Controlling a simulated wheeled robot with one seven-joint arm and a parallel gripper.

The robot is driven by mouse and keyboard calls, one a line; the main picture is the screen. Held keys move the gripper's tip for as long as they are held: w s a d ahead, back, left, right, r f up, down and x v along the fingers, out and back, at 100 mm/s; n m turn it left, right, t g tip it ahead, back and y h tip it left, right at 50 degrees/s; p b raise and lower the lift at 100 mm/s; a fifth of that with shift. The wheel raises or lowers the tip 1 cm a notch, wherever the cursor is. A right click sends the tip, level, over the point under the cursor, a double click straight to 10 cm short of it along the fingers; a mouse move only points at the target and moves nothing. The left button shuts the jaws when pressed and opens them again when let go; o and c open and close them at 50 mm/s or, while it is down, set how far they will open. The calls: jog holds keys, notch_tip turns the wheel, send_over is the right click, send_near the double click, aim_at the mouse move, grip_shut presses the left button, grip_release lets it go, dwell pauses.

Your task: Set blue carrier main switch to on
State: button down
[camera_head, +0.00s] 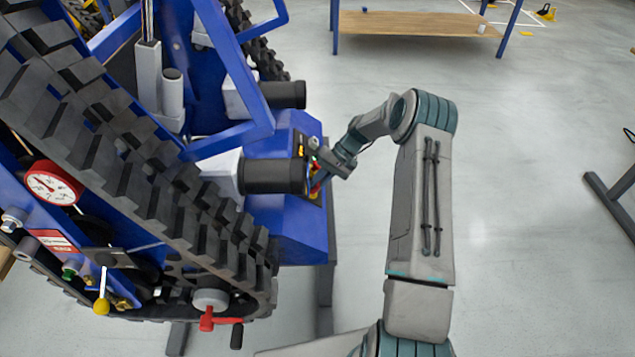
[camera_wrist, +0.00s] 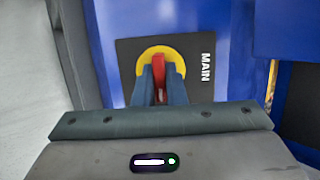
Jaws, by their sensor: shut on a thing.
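The blue carrier (camera_head: 296,222) stands at the left in the head view, with black tracks along its side. Its main switch (camera_wrist: 158,56) shows in the wrist view as a red handle on a yellow disc, on a black plate (camera_wrist: 204,48) marked MAIN. My gripper (camera_wrist: 162,84) is shut on the red handle, with one finger on each side of it. In the head view my gripper (camera_head: 322,172) reaches the carrier's blue end box, and the switch is mostly hidden there. No on or off marking can be read.
A black cylinder (camera_head: 274,176) sticks out of the carrier beside my gripper. A red-handled valve (camera_head: 207,318) and a gauge (camera_head: 53,183) are lower left. A wooden-topped table (camera_head: 420,24) stands at the back. The floor right of my arm is mostly clear.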

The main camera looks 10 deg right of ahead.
jog(key=shift+w+r, duration=0.1)
jog(key=shift+w, duration=0.05)
jog(key=c, duration=1.5)
grip_release()
jog(key=p+v, duration=0.1)
jog(key=v, duration=1.2)
jog(key=shift+d+r, duration=0.25)
jog(key=shift+r, duration=0.05)
